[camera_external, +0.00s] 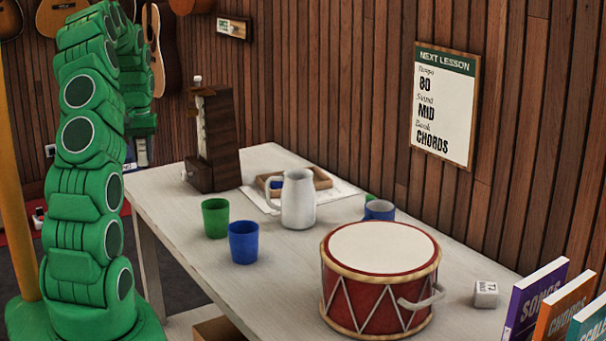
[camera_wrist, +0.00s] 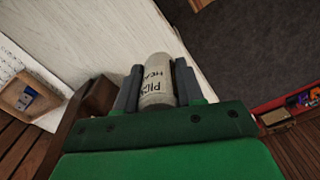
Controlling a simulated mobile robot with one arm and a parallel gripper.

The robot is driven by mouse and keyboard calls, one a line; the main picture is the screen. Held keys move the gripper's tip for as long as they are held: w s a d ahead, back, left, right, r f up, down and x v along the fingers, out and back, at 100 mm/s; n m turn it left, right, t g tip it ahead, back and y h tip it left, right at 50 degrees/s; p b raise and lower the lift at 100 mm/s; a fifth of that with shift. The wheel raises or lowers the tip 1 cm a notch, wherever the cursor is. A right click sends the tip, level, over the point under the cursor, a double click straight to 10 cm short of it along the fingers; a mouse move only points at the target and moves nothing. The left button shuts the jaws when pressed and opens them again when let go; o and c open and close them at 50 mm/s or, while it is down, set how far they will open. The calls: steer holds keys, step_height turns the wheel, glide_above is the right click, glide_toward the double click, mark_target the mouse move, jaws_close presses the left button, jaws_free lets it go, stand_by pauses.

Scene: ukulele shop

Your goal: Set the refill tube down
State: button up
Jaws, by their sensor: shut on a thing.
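The refill tube (camera_wrist: 157,82) is a pale cylinder with dark lettering, partly legible as "PICK". In the wrist view it sits between the two grey fingers of my gripper (camera_wrist: 157,88), which is shut on it. The tube appears near the edge of the pale table (camera_wrist: 95,32), with dark floor to its right. Its height above the table cannot be told. In the external view my gripper (camera_external: 142,152) is small, beyond the table's far left end, partly hidden by my green arm.
A dark wooden dispenser (camera_external: 222,140) stands at the table's far left. A wooden tray (camera_external: 322,180), white jug (camera_external: 298,200), green cup (camera_external: 215,218), blue cup (camera_external: 243,242) and red drum (camera_external: 375,285) also stand there. The table's near left strip (camera_external: 180,225) is bare.

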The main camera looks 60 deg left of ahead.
steer(key=w+a+f, duration=0.4)
steer(key=w+a, duration=0.1)
steer(key=a, duration=0.2)
glide_toward(158, 188)
steer(key=shift+s+d+f, duration=0.45)
steer(key=shift+d+f, duration=0.1)
steer(key=shift+d, duration=0.05)
steer(key=shift+w+a+f, duration=0.35)
steer(key=shift+a+f, duration=0.2)
steer(key=shift+f, duration=0.15)
steer(key=shift+a+f, duration=0.15)
steer(key=shift+f, duration=0.4)
steer(key=shift+w+f, duration=0.1)
steer(key=shift+f, duration=1.1)
steer(key=shift+f, duration=0.1)
steer(key=o, duration=1)
